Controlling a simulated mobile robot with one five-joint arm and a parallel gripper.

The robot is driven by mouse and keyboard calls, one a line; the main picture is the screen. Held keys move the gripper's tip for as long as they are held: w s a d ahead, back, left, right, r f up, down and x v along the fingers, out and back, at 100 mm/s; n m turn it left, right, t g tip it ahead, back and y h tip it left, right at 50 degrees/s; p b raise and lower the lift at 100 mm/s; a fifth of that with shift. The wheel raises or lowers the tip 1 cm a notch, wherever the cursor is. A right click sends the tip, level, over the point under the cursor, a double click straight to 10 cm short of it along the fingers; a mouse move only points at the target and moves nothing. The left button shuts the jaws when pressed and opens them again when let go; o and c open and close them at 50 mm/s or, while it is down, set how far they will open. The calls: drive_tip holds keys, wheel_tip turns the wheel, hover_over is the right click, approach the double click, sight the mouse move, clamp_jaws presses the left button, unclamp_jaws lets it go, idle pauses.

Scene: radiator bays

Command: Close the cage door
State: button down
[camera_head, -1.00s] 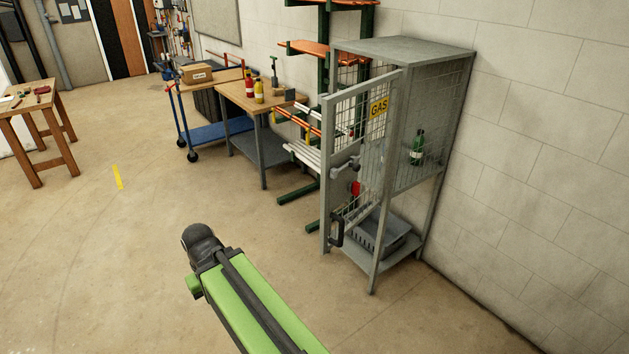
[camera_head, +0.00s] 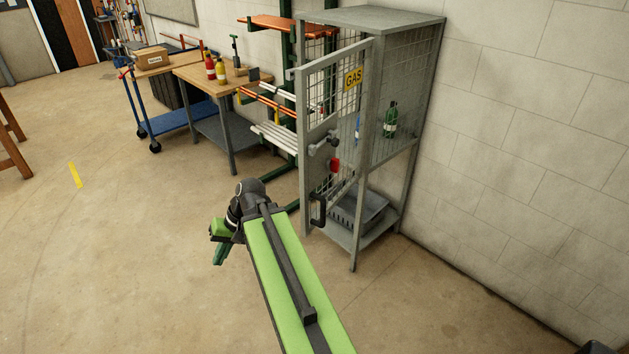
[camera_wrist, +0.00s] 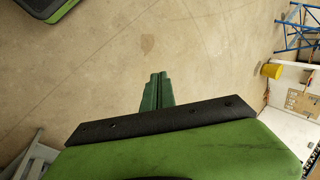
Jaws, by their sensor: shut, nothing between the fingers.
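The grey cage (camera_head: 425,60) stands against the block wall at the right in the head view. Its mesh door (camera_head: 303,90), with a yellow GAS sign (camera_head: 353,79) behind its edge, stands swung open at the cage's left front. A grey latch (camera_head: 325,145) sits midway up the door, and a black handle (camera_head: 318,209) sits near its bottom. My gripper (camera_head: 218,254) is left of the door, apart from it and low over the floor. In the wrist view its green fingers (camera_wrist: 157,92) are together and empty, pointing at bare floor.
A green bottle (camera_head: 391,120) stands on the cage shelf, and a grey crate (camera_head: 358,212) lies below. A workbench (camera_head: 205,79) with bottles and a blue trolley (camera_head: 178,124) stand behind at left. Floor in front is clear.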

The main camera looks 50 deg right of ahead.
drive_tip(key=s+d+r+m+t+y+b, duration=0.1)
drive_tip(key=d+m+t, duration=0.1)
drive_tip(key=d, duration=0.4)
drive_tip(key=s+d+r+m+t+b, duration=0.1)
drive_tip(key=d+r+m+t+b, duration=0.15)
drive_tip(key=d, duration=0.45)
drive_tip(key=s+d+m+t+y+b, duration=0.1)
drive_tip(key=s+d+t, duration=0.15)
drive_tip(key=d, duration=0.35)
drive_tip(key=m+t+h+b, duration=0.35)
drive_tip(key=m+t, duration=0.25)
drive_tip(key=t, duration=0.2)
approach(305, 169)
drive_tip(key=shift+h, duration=0.45)
drive_tip(key=w, duration=0.3)
drive_tip(key=w+a+p, duration=0.1)
drive_tip(key=w, duration=0.2)
drive_tip(key=shift+w+a, duration=0.2)
drive_tip(key=shift+w, duration=0.2)
